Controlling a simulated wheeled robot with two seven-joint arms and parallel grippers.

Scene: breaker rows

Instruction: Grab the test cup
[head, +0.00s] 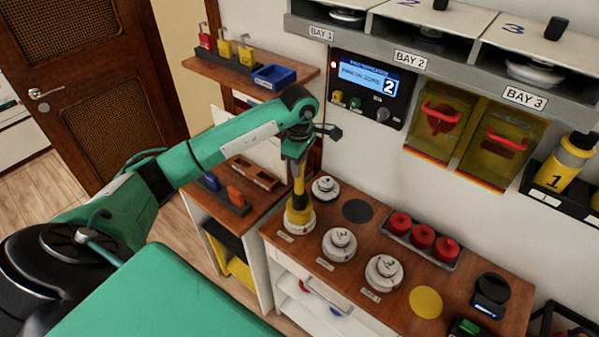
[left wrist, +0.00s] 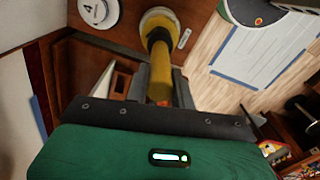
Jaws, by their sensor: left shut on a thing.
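My left gripper (head: 297,150) is shut on a slim yellow tool (head: 298,190) with a wider lower end. The tool stands nearly upright at the left of the wooden counter, with a white round base at its foot; I cannot tell whether that base belongs to it. In the left wrist view, the yellow shaft (left wrist: 158,65) runs from between my left fingers (left wrist: 158,98) to the pale round end. No label names the test cup, so I cannot be sure this tool is it. My right gripper is not in view.
White numbered discs, including 4 (head: 325,187), 2 (head: 339,242) and 3 (head: 384,271), sit close to the tool. Red domes (head: 422,236) fill a tray behind. A black device (head: 490,293) stands right. Dark (head: 356,211) and yellow (head: 425,302) round spots are bare.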

